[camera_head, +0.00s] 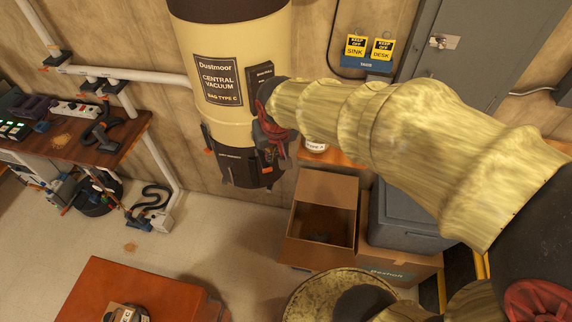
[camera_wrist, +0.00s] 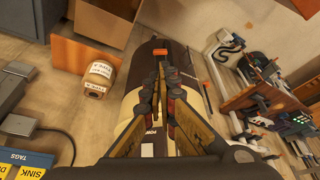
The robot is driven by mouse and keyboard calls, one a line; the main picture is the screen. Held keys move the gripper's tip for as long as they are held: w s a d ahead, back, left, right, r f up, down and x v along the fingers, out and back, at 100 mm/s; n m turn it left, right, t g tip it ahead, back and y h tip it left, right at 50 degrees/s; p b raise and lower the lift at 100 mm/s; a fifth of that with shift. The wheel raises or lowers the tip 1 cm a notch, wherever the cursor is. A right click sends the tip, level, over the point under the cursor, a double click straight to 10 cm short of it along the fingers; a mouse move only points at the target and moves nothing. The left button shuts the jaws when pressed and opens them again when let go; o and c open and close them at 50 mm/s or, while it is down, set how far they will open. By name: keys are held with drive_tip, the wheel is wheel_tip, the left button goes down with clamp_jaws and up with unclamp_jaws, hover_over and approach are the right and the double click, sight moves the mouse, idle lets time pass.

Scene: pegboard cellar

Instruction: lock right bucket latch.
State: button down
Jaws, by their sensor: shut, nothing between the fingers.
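The cream central vacuum (camera_head: 222,88) hangs on the wall with a dark bucket (camera_head: 238,168) at its bottom. An orange latch tab (camera_head: 209,152) shows at the bucket's left side in the head view. My gripper (camera_head: 276,158) points down in front of the bucket's right side and hides part of it. In the wrist view my gripper (camera_wrist: 160,68) has its fingertips together, with nothing held. An orange tab (camera_wrist: 160,52) shows just beyond the fingertips on the dark bucket; it looks like the right latch. Whether the fingers touch it, and its exact position, I cannot tell.
An open cardboard box (camera_head: 319,222) and a grey bin (camera_head: 408,226) stand to the right below. A workbench (camera_head: 70,140) with tools is at the left. A brown table top (camera_head: 130,290) is in front. A labelled jar (camera_wrist: 98,78) stands near the bucket.

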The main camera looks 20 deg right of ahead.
drive_tip(key=p, duration=0.2)
approach(267, 171)
drive_tip(key=x, duration=0.6)
drive_tip(key=shift+w, duration=0.25)
drive_tip(key=shift+f+b, duration=0.15)
drive_tip(key=shift+b, duration=0.35)
drive_tip(key=shift+s+f+t+b, duration=0.1)
drive_tip(key=shift+f+t+b, duration=0.2)
drive_tip(key=shift+b, duration=0.8)
drive_tip(key=shift+f+b, duration=0.25)
drive_tip(key=shift+b, duration=0.75)
